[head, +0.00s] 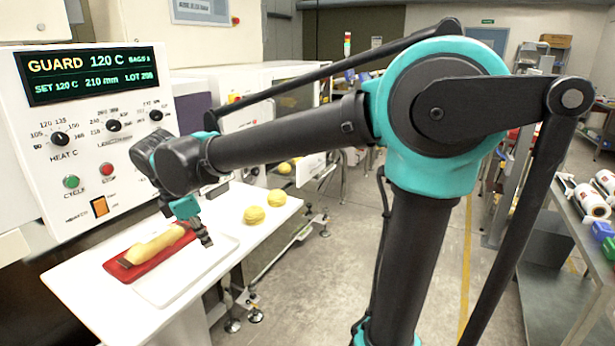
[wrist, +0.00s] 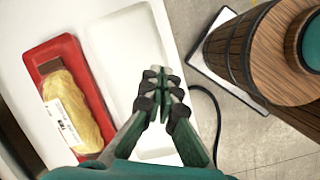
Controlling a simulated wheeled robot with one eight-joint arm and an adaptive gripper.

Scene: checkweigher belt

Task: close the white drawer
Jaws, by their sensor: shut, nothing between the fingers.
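I cannot clearly make out a white drawer in either view. A white table (head: 84,288) stands under the control panel, and its front is partly out of frame. My gripper (head: 206,240) points down over the right part of a shallow white tray (head: 172,291) on this table. In the wrist view my gripper (wrist: 160,88) has its fingers together with nothing held, over the white tray (wrist: 120,50). Whether the fingertips touch the tray is unclear.
A red tray (wrist: 50,52) holding a yellow labelled pack (wrist: 72,110) lies beside the white tray. Yellow round items (head: 254,215) sit toward the table's back right. The control panel (head: 90,125) rises behind. A wooden, barrel-like object (wrist: 235,50) stands at right in the wrist view.

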